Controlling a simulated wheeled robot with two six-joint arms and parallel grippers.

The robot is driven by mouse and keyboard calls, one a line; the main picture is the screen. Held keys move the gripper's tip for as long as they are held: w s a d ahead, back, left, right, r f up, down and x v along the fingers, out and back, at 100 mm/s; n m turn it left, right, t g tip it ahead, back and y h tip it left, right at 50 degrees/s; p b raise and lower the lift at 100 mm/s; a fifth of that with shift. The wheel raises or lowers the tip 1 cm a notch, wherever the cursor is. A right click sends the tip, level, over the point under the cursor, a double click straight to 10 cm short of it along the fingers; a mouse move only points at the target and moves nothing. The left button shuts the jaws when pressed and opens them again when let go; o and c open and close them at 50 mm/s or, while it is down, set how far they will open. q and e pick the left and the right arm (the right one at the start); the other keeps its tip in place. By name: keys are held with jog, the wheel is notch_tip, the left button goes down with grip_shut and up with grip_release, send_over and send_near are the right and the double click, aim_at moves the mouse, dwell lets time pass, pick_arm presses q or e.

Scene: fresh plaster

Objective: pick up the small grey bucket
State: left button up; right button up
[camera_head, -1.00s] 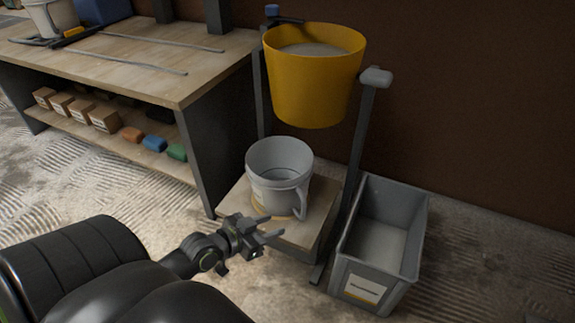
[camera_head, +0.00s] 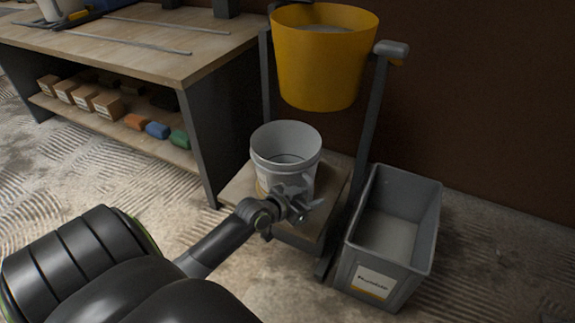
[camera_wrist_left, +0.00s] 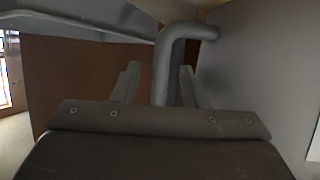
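The small grey bucket (camera_head: 283,167) stands upright on a low wooden platform (camera_head: 238,190), below a hanging yellow bucket. My left gripper (camera_head: 308,193) is at the bucket's near right side and covers its handle in the head view. In the left wrist view the grey handle (camera_wrist_left: 165,72) shows between the two fingers of my left gripper (camera_wrist_left: 160,80). The fingers are open, one on each side of the handle, with a visible gap on the left. The right gripper is not in view.
The yellow bucket (camera_head: 320,65) hangs above, beside a dark upright post (camera_head: 372,120). A grey crate (camera_head: 432,215) stands on the floor at right. A workbench (camera_head: 165,62) with boxes on its lower shelf is at left.

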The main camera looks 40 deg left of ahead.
pick_arm(q)
jog(key=shift+b+x, duration=0.3)
jog(key=shift+x, duration=0.8)
grip_shut()
